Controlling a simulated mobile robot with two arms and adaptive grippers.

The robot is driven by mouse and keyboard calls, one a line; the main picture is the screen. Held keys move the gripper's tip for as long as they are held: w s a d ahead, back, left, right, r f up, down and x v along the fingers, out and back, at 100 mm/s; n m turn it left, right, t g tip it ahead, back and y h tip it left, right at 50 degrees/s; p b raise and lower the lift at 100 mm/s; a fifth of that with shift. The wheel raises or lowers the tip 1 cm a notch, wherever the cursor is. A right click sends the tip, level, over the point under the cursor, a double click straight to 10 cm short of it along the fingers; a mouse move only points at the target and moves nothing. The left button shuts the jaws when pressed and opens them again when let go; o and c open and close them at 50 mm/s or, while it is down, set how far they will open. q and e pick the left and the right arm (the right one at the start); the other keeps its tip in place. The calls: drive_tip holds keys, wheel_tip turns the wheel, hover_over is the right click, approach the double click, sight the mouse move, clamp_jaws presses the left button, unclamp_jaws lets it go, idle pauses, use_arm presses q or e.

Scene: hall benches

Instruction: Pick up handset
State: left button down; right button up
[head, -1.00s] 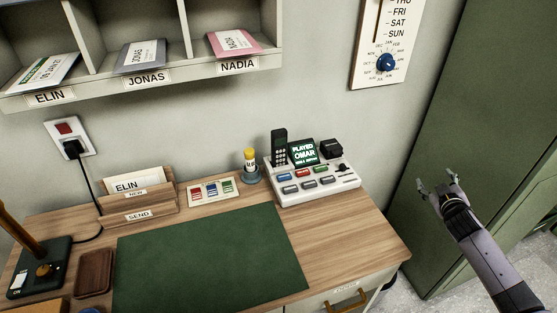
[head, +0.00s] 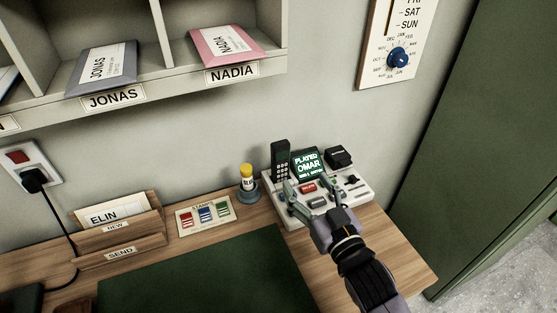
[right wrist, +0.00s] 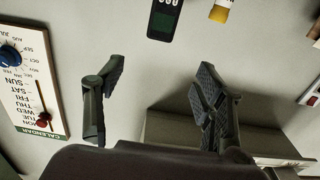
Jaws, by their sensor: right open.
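The dark handset (head: 281,162) stands upright at the back left of the white phone base (head: 364,193), beside its lit screen reading "PLAYED OMAR". In the right wrist view the handset (right wrist: 165,18) shows at the top edge, partly cut off, beyond the fingertips. My right gripper (head: 301,192) is open and empty. In the head view it appears over the front of the phone base, hiding some of its buttons, and is apart from the handset. In the right wrist view its two fingers (right wrist: 157,78) are spread wide. My left gripper is out of view.
A yellow-capped stick (head: 247,172) in a round holder stands just left of the phone. A stamps card (head: 205,215) and a wooden letter rack (head: 122,243) lie farther left. The green mat (head: 215,275) is clear. A green cabinet (head: 490,130) stands at right.

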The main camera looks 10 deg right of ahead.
sight(282, 147)
drive_tip(key=w, duration=0.3)
drive_tip(key=w+a, duration=0.1)
drive_tip(key=w, duration=0.2)
drive_tip(key=w+a+p, duration=0.1)
drive_tip(key=w, duration=0.2)
drive_tip(key=shift+w, duration=0.85)
drive_tip(key=w, duration=0.2)
drive_tip(key=w+a+p, duration=0.1)
drive_tip(key=w, duration=0.1)
drive_tip(key=shift+w, duration=0.35)
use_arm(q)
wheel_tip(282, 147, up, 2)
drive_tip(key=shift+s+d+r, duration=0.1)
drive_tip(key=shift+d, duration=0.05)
use_arm(e)
drive_tip(key=shift+c, duration=0.4)
drive_tip(key=shift+c, duration=0.6)
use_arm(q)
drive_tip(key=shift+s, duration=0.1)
use_arm(e)
clamp_jaws()
